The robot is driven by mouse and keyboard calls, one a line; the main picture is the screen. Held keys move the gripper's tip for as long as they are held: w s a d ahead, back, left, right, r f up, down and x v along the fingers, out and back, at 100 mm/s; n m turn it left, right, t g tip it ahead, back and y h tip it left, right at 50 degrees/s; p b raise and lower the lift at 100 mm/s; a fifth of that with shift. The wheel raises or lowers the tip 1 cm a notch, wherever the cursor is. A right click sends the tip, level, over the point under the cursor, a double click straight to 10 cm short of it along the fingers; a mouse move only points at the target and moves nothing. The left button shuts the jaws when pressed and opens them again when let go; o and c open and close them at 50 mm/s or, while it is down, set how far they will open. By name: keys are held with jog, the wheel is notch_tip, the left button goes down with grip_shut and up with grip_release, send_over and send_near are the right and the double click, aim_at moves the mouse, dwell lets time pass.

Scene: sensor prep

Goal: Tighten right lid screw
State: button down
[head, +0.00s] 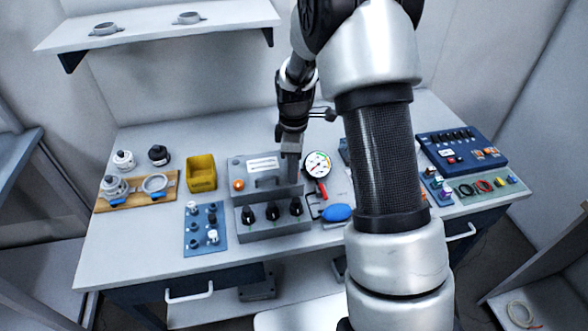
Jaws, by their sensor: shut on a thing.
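A grey box (262,192) with a lid, a white label and an orange button stands mid-table. Several black knobs line its lower front panel. My gripper (291,153) points down at the right side of the lid. It is shut at the place of the right lid screw, which is hidden by the fingers and too small to make out. I cannot tell how deep the screw sits.
A round gauge (318,163) with a red grip is close right of the box. A blue oval object (337,213) and hex keys lie in front of it. A yellow bin (201,173) and a blue fittings board (205,229) are left. A blue control panel (462,150) is far right.

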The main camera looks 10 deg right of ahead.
jog(key=m, duration=0.4)
jog(key=shift+m, duration=0.3)
jog(key=m, duration=0.3)
jog(key=shift+m, duration=0.4)
jog(key=m, duration=0.3)
jog(key=shift+m, duration=0.3)
jog(key=m, duration=0.9)
jog(key=shift+p, duration=0.35)
jog(key=m+p, duration=0.1)
jog(key=m, duration=0.2)
jog(key=shift+r+m, duration=0.1)
jog(key=shift+m, duration=0.2)
jog(key=m+p, duration=0.1)
jog(key=m, duration=0.3)
jog(key=shift+m+p, duration=0.85)
jog(key=shift+m, duration=0.85)
